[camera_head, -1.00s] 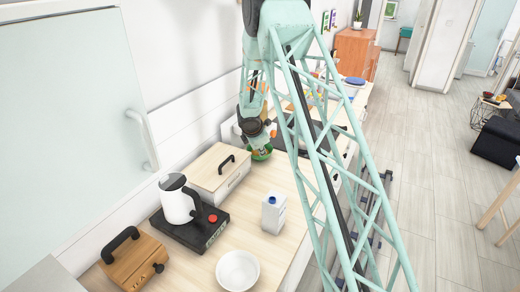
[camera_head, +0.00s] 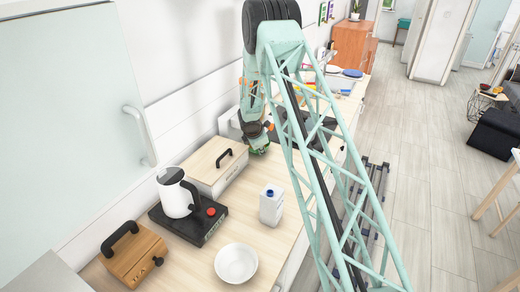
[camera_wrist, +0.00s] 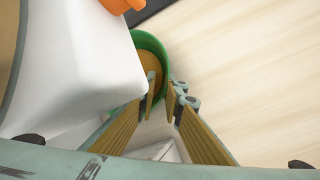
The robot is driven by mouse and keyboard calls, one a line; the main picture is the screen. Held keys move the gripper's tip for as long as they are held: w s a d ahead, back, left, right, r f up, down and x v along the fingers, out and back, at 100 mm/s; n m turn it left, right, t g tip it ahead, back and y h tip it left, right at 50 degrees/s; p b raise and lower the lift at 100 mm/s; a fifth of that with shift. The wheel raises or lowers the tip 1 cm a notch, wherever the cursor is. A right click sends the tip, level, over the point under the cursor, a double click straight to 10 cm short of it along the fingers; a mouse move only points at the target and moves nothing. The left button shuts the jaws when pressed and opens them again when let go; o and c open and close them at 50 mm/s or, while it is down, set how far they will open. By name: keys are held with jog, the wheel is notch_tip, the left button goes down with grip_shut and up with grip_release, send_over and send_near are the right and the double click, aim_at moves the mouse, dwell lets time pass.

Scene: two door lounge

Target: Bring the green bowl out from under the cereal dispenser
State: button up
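The green bowl (camera_wrist: 161,47) shows in the wrist view with brown contents inside. The white cereal dispenser (camera_wrist: 75,65) stands beside it on the left and hides part of it. My gripper (camera_wrist: 161,88) is open with its two ochre fingers at the near rim of the bowl. The left finger appears on the inner side of the rim and the right finger outside; a gap shows between the tips. In the head view my gripper (camera_head: 257,146) is low over the counter and mostly hides the bowl.
An orange thing (camera_wrist: 122,5) shows above the dispenser in the wrist view. Bare counter lies right of the bowl.

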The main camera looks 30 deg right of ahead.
jog(key=shift+c, duration=0.5)
grip_shut()
jog(key=shift+s+d+f+b, duration=0.1)
jog(key=shift+s+d+b, duration=0.05)
jog(key=shift+b, duration=0.25)
